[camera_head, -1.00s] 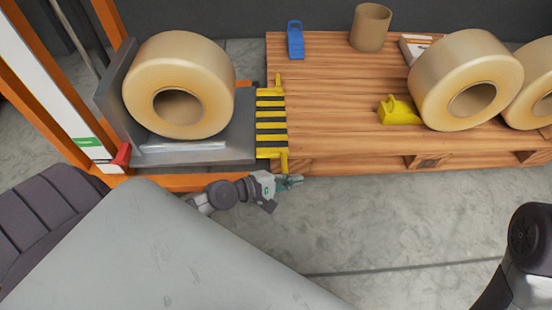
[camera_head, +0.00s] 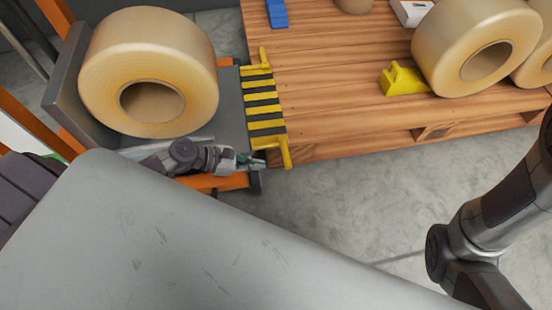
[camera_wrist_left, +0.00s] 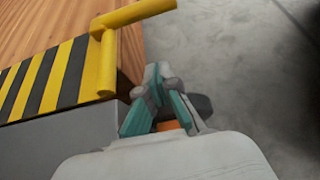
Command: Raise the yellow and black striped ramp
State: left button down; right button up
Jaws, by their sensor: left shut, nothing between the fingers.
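The yellow and black striped ramp (camera_head: 263,108) lies down, bridging the grey platform (camera_head: 232,115) and the wooden pallet (camera_head: 330,85). A yellow bar sticks out at its near end and another at its far end. My left gripper (camera_head: 260,163) is shut and empty, just left of the near bar. In the left wrist view the gripper (camera_wrist_left: 160,80) is below the ramp's yellow bar (camera_wrist_left: 135,15), with the ramp (camera_wrist_left: 50,80) to the left; I cannot tell whether they touch. My right arm shows at the right edge, but its gripper is out of view.
A large tape roll (camera_head: 150,75) stands on the platform. More rolls (camera_head: 475,50), a yellow wedge (camera_head: 402,82) and a blue object (camera_head: 277,12) are on the pallet. Grey floor (camera_head: 340,195) is open in front of the pallet.

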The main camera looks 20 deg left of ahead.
pick_arm(q)
jog(key=b+x, duration=0.3)
jog(key=x, duration=0.3)
jog(key=r, duration=0.2)
jog(key=d+r, duration=0.1)
jog(key=shift+w+r, duration=0.35)
jog(key=shift+r, duration=0.1)
jog(key=shift+r+p, duration=0.15)
jog(key=shift+p, duration=0.2)
